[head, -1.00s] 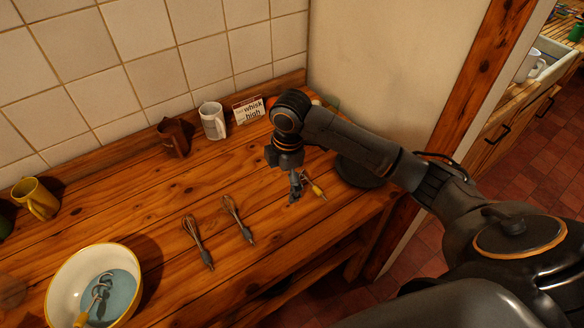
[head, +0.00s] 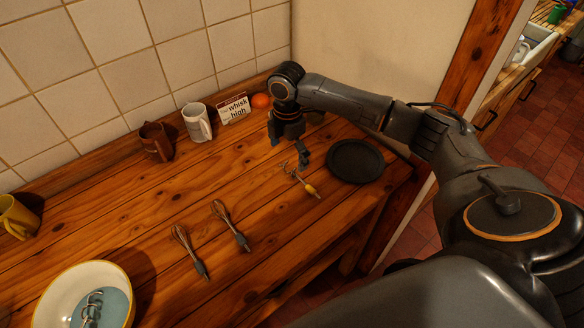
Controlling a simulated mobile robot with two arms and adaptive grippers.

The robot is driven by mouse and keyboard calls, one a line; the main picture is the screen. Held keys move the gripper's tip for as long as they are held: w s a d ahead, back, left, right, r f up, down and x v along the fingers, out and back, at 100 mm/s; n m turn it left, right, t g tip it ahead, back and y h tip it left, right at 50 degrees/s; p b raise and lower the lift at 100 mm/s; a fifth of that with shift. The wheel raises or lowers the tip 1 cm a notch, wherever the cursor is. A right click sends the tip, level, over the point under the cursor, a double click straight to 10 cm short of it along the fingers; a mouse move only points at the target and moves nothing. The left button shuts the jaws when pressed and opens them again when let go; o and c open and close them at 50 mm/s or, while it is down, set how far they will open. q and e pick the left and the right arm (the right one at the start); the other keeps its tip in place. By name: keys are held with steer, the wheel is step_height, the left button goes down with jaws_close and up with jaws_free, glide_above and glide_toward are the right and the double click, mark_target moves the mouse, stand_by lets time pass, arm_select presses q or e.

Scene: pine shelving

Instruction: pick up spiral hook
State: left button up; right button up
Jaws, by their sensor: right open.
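A spiral hook (head: 302,183) with a metal end and a yellow handle lies on the wooden worktop (head: 150,222), in front of the black plate. Its metal end points up and left, toward my right gripper. My right gripper (head: 290,154) points down, open and empty, just behind and above the hook's metal end. I cannot tell if a finger touches the hook. Another curled metal tool (head: 92,308) lies in the bowl at the lower left, partly cut off by the frame. My left gripper is not in view.
Two whisks (head: 187,250) lie left of the hook. A black round plate (head: 355,161) lies to its right. A brown mug (head: 155,143), a white mug (head: 197,122), a card (head: 233,108) and an orange (head: 261,101) stand along the wall. A white bowl (head: 66,290) is at lower left.

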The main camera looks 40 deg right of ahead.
mark_target(285, 169)
steer(key=shift+a+f, duration=0.15)
steer(key=shift+f, duration=0.2)
steer(key=f, duration=0.1)
steer(key=f+p, duration=0.1)
steer(key=f, duration=0.1)
steer(key=shift+w+a+f+p, duration=0.2)
steer(key=shift+a+f+p, duration=0.05)
steer(key=shift+f+p, duration=0.1)
steer(key=shift+f, duration=0.45)
steer(key=c, duration=1)
